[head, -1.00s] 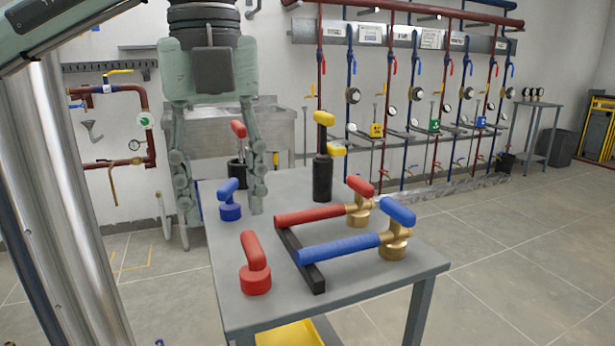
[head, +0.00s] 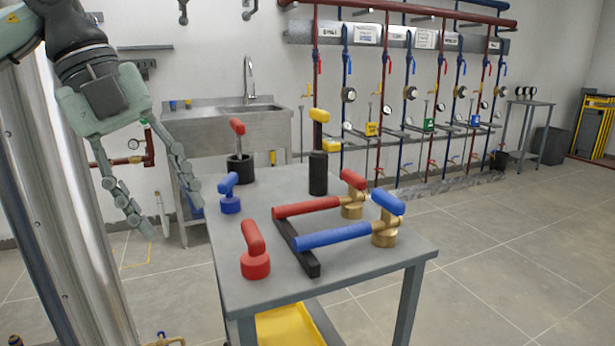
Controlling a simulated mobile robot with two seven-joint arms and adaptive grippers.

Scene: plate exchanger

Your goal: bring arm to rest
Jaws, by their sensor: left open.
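My left gripper (head: 167,200) is open and empty in the upper left of the head view. Its fingers point down and right, in front of the sink and left of the grey table (head: 300,190). It touches nothing that I can see. My right arm and gripper are not in view.
On the table are a blue-handled knob (head: 229,193), a red-handled knob (head: 254,252), a red valve pipe (head: 308,210), a blue valve pipe (head: 332,236), a yellow-topped black cylinder (head: 318,172) and a black cup (head: 240,168). A metal sink (head: 215,125) stands behind. Floor at right is clear.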

